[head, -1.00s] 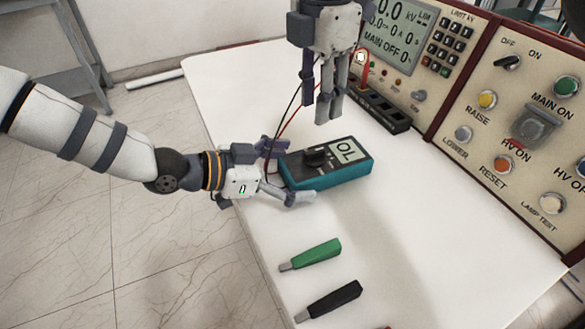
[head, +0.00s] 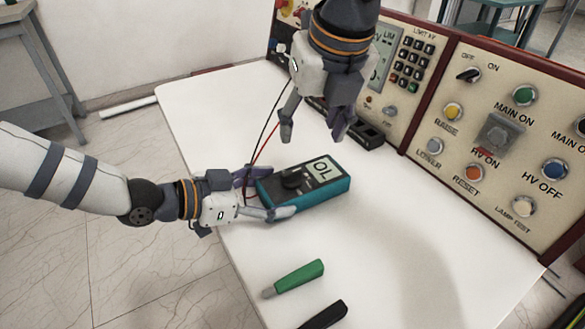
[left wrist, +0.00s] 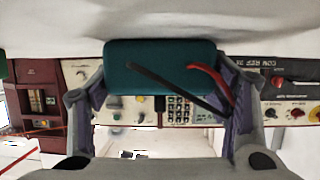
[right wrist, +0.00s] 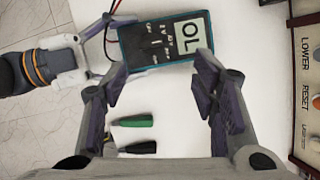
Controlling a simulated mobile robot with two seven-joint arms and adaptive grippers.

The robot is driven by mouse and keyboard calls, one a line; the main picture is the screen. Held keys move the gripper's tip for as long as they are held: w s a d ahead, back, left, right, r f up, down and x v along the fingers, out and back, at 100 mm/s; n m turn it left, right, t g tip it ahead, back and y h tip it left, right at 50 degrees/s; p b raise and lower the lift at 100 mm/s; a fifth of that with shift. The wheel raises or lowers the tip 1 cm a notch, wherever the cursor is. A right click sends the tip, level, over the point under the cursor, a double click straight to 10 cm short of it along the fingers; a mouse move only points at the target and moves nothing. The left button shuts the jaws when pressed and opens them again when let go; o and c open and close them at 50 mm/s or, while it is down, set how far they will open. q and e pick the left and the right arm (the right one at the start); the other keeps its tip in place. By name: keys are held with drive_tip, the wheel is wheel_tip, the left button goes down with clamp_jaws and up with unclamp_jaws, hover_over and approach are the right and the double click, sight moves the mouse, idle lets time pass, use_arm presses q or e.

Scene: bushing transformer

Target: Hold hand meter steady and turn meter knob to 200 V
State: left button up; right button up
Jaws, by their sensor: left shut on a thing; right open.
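The hand meter (head: 325,193) is teal with a dark face and lies on the white table, its display reading OL. Its black knob (head: 292,178) faces up. My left gripper (head: 266,194) is shut on the meter's near-left end, one finger on each side. In the left wrist view the teal end of the meter (left wrist: 150,58) sits between the fingers, with the black and red leads in front. My right gripper (head: 312,130) is open and empty above the meter, pointing down. In the right wrist view the meter (right wrist: 178,58) lies beyond the spread fingers. The knob's setting is too small to read.
A green-handled tool (head: 298,276) and a black-handled one (head: 325,314) lie on the table (head: 400,270) in front of the meter. The control panel (head: 510,150) borders the table on the right. The leads run up past my right gripper. The table right of the meter is clear.

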sight(292, 173)
drive_tip(key=a+f, duration=0.1)
drive_tip(key=f, duration=0.2)
drive_tip(key=w+f+n, duration=0.1)
drive_tip(key=f, duration=0.3)
drive_tip(key=w+a+f+n, duration=0.1)
drive_tip(key=f, duration=0.3)
drive_tip(key=shift+w+a+y, duration=0.15)
drive_tip(key=shift+a+y, duration=0.2)
drive_tip(key=shift+y, duration=0.05)
drive_tip(key=shift+r, duration=0.1)
drive_tip(key=c, duration=1.2)
